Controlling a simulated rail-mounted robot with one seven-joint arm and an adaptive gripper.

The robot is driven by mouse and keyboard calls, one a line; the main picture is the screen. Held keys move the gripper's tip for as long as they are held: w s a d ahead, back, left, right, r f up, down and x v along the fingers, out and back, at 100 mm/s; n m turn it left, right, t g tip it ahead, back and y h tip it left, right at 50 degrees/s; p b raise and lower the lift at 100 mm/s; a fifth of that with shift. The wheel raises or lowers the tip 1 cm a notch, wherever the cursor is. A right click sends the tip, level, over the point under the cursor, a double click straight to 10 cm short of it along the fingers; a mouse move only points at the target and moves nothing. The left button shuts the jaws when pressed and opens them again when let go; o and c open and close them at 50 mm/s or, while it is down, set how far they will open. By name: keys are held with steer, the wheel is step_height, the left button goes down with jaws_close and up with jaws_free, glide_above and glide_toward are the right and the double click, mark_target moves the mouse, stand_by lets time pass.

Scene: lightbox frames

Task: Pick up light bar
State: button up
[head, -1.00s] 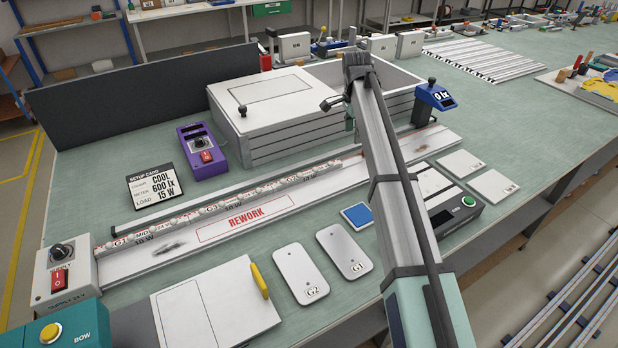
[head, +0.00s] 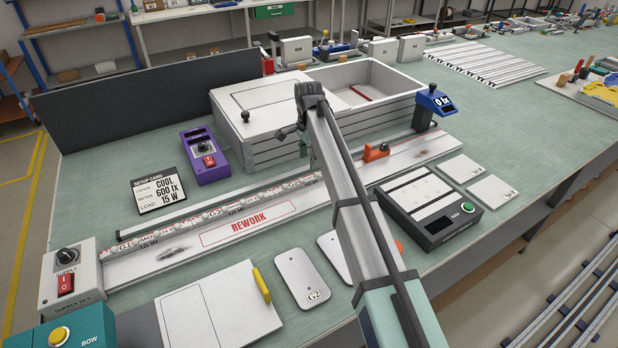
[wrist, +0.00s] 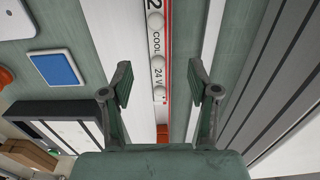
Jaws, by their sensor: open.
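The light bar (head: 213,213) is a long thin white strip with clear domes and red and black lettering. It lies lengthwise along the back of the long pale base marked REWORK in the head view. In the wrist view the light bar (wrist: 156,50) runs up the middle and reads "COOL" and "24 V". My gripper (wrist: 161,78) is open, with one finger on each side of the bar's line. I see no contact between the fingers and the bar. In the head view my arm hides most of the gripper and the bar's right end.
An orange clamp (head: 376,152) sits on the base's right part. The large white box (head: 275,140) stands close behind the bar. A blue lux meter (head: 435,100) stands at right. A purple meter (head: 202,158) and a black test unit (head: 432,212) are nearby.

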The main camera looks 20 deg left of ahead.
mark_target(309, 176)
steer(key=shift+s+d+f+p, duration=0.1)
steer(key=shift+f+p, duration=0.55)
steer(key=shift+f, duration=1.1)
steer(key=shift+s+f+p, duration=0.1)
steer(key=shift+f+p, duration=0.55)
steer(key=shift+f, duration=1.05)
jaws_close()
